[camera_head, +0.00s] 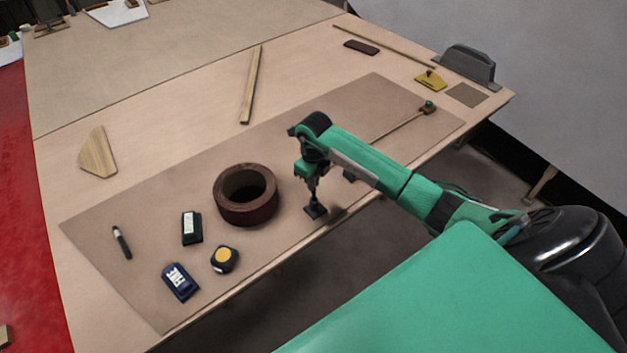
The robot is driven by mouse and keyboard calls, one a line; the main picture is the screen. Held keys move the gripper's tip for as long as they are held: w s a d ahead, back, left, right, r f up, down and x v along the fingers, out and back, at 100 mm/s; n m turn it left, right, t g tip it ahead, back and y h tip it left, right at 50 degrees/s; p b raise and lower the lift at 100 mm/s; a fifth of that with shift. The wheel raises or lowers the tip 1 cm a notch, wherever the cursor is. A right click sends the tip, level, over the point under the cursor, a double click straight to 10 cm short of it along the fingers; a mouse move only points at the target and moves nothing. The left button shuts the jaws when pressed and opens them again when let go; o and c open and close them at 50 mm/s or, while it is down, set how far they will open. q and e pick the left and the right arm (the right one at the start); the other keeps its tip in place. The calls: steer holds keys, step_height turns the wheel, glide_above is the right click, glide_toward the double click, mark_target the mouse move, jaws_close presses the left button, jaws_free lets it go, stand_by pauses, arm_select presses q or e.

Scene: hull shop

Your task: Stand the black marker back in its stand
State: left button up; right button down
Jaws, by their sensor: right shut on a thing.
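My right gripper (312,191) points down over the mat near the table's front edge. It is shut on a thin dark thing, which looks like the black marker (314,200); the fingers hide most of it. A small black square base (315,212), which looks like the marker's stand, is directly below the fingers. The held thing looks roughly upright and meets or overlaps this base in the picture; I cannot tell whether it is seated in it. My left gripper is not in view.
A brown ring-shaped roll (246,208) stands close left of the gripper. Farther left on the mat (150,215) lie a dark pen-like thing (122,242), a black-and-white block (192,228), a blue box (180,282) and a tape measure (224,259). A rod (400,127) lies behind my arm.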

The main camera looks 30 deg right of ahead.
mark_target(313, 193)
steer(key=shift+f+b, duration=1.65)
stand_by(2.7)
steer(key=c, duration=1.4)
jaws_free()
steer(key=shift+r, duration=0.1)
step_height(313, 193, up, 14)
steer(key=b, duration=0.3)
steer(key=shift+a+f, duration=0.1)
steer(key=shift+f, duration=0.15)
